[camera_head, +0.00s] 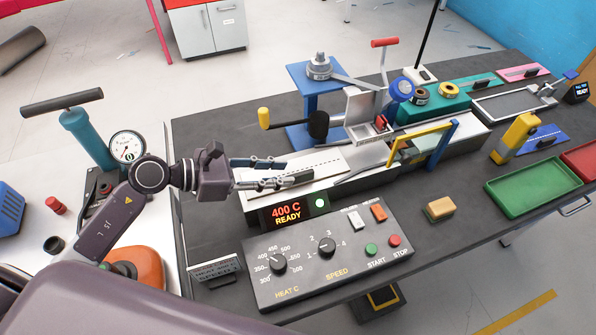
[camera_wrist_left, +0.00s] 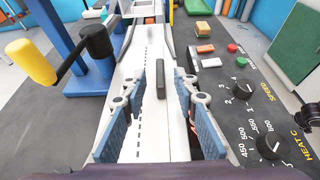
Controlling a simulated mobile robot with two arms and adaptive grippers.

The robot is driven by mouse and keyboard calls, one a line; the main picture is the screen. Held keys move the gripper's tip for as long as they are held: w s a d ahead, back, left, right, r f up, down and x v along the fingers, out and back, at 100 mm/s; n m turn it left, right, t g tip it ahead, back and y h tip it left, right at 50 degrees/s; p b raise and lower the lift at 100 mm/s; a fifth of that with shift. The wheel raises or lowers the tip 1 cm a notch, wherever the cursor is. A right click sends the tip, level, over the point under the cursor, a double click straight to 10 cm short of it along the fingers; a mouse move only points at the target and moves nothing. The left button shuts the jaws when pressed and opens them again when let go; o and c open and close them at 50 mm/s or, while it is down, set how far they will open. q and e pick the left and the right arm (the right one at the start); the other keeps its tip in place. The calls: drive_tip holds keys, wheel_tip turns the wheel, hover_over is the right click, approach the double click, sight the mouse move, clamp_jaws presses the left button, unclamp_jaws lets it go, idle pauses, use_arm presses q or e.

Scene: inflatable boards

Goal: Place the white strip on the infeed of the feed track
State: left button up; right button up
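My left gripper (camera_head: 288,172) is over the near left end of the white feed track (camera_head: 330,161). In the left wrist view the blue-padded fingers (camera_wrist_left: 162,88) stand wide apart, with no object pinched between them. The pale track surface (camera_wrist_left: 152,140) runs away between them, with a dashed line along it. A short dark bar (camera_wrist_left: 161,78) stands out on this surface just ahead of the fingertips. I cannot tell a separate white strip from the white track surface. The gripper hides part of the track's near end. My right gripper is not in view.
A control panel (camera_head: 328,254) with knobs and a 400 C READY display (camera_head: 286,213) stand in front of the track. A yellow-knobbed crank (camera_head: 275,119) is behind it. A yellow frame (camera_head: 427,140) spans the track farther right. A tan block (camera_head: 440,208) and green tray (camera_head: 535,184) lie right.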

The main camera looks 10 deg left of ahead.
use_arm(q)
drive_tip(key=v, duration=0.5)
idle(1.3)
